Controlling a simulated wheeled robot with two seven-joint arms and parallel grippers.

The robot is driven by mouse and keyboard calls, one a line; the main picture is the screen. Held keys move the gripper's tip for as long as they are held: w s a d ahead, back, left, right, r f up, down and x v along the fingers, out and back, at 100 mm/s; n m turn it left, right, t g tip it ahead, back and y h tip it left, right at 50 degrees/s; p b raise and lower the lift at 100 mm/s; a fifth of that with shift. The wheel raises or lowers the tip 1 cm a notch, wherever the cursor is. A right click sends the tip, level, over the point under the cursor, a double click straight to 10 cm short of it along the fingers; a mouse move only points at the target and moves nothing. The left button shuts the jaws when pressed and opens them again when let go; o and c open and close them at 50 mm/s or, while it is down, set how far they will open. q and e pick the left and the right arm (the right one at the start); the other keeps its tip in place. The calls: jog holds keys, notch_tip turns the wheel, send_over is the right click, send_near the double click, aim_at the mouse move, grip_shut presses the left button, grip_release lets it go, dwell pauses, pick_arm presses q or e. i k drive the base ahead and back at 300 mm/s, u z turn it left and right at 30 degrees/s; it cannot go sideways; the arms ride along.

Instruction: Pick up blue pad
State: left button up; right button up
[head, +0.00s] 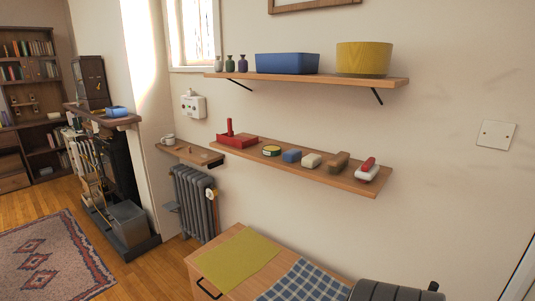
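A small blue pad (291,156) lies on the lower wooden wall shelf (336,181). It sits between a round green and yellow tin (271,151) on its left and a cream block (311,160) on its right. Nothing covers it in the head view. Neither of my grippers shows in this view.
A brown brush-like object (338,162) and a white and red item (367,170) share the shelf, with a red tray (237,141) at its left. The upper shelf (320,80) holds a blue box (287,63) and yellow bowl (364,59). Below is a wooden table (207,263).

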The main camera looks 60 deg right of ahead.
aim_at(292, 155)
jog(key=z, duration=0.25)
jog(key=i, duration=0.7)
jog(key=z, duration=0.55)
